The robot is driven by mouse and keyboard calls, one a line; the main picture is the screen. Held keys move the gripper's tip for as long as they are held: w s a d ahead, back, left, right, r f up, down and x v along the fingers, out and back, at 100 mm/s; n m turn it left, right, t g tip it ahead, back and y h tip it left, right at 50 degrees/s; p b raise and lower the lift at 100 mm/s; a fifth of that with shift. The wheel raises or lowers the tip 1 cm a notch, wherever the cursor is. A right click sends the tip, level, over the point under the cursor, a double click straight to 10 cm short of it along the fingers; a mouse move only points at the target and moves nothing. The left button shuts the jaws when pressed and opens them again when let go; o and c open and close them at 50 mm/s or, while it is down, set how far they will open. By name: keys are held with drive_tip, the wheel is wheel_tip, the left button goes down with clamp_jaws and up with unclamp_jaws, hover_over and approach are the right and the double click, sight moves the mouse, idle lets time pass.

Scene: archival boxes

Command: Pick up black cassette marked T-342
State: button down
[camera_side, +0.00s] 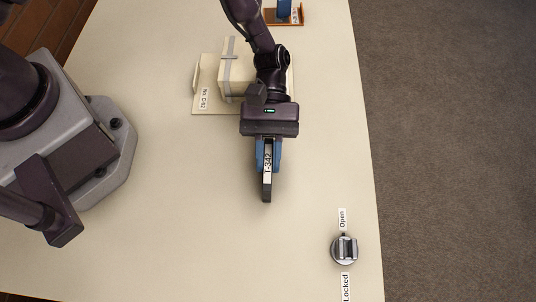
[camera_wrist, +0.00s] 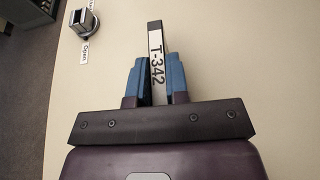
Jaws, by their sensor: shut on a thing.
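The black cassette (camera_side: 267,189) has a white label reading T-342. It shows below my gripper (camera_side: 267,160) in the side view. My gripper's blue fingers are shut on the cassette, one on each side. In the wrist view the cassette (camera_wrist: 155,38) stands between the blue fingers of my gripper (camera_wrist: 157,80), with its label facing the camera and its far end sticking out past the fingertips. I cannot tell whether the cassette touches the table.
A cream box (camera_side: 236,75) with grey straps sits on a board labelled No. C-92, behind my gripper. An orange stand (camera_side: 297,16) with a blue item is at the top. A knob (camera_side: 344,249) between Open and Locked labels is at lower right. The lower middle table is clear.

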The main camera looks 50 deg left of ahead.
sight(266, 156)
drive_tip(key=shift+r, duration=0.35)
wheel_tip(266, 156, up, 3)
drive_tip(key=shift+a+f, duration=0.15)
drive_tip(key=s+a+r, duration=0.9)
drive_tip(key=a, duration=0.1)
drive_tip(key=shift+s+r, duration=0.15)
drive_tip(key=shift+s, duration=0.1)
drive_tip(key=shift+r, duration=0.1)
